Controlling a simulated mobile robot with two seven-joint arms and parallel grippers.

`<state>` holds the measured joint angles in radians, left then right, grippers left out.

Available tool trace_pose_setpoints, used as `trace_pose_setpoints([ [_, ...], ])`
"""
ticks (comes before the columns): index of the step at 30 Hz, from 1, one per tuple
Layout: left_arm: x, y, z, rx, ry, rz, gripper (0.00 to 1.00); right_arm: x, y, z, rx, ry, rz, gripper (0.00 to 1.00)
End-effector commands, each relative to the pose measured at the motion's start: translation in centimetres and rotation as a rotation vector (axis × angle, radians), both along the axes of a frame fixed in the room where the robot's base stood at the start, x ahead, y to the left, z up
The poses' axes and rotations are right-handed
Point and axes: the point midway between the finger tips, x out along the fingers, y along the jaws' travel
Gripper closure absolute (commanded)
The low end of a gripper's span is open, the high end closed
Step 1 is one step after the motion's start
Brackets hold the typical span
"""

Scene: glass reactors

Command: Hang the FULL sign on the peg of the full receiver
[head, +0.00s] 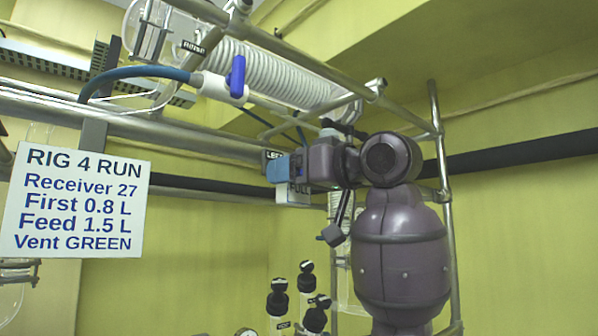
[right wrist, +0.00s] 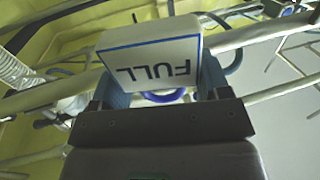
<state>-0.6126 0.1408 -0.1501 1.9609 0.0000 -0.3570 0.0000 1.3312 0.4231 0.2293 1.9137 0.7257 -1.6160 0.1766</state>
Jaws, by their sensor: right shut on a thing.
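I cannot make out a peg or tell which receiver is full. My left gripper is not in view.
A white board (head: 75,203) reading RIG 4 RUN hangs at left. Metal rails (head: 180,130) run behind the gripper. A white coil (head: 265,75) and a blue-handled valve (head: 237,77) are above. Black-capped fittings (head: 306,282) stand below. Clear glass shows behind my arm.

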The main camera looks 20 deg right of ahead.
Motion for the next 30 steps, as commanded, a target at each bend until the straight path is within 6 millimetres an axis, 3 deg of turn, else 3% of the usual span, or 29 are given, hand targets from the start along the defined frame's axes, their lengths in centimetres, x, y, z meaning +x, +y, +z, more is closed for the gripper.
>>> trace_pose_setpoints([
  [30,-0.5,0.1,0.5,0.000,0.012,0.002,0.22,3.6,1.3,-0.2,0.000,0.000,0.000,0.54],
])
